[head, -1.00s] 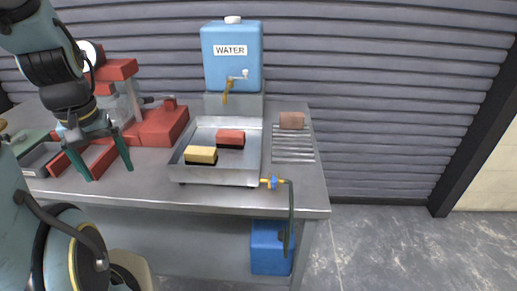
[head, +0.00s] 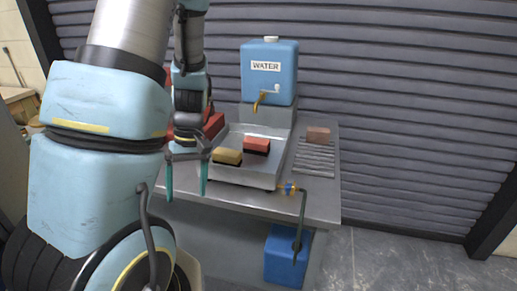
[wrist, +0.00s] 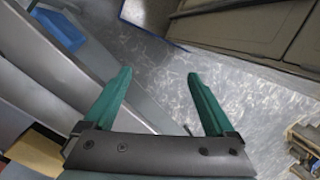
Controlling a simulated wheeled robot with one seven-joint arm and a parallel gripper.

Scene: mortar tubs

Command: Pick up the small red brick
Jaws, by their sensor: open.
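A small red-brown brick (head: 318,135) lies on the ribbed drain rack at the right end of the metal bench. A brighter red block with a dark underside (head: 257,146) lies in the shallow metal tray (head: 243,178), beside a yellow block with a dark underside (head: 228,157). My gripper (head: 187,192) is open and empty, pointing down at the front left of the tray, apart from all the blocks. In the wrist view, my gripper (wrist: 158,76) has its two green fingers spread with floor beyond them. No brick shows there.
A blue water tank (head: 269,75) with a tap stands behind the tray. A valve (head: 289,188) with a hose sticks out at the tray's front right. A blue container (head: 287,255) is under the bench. Red equipment (head: 214,125) behind my arm is partly hidden.

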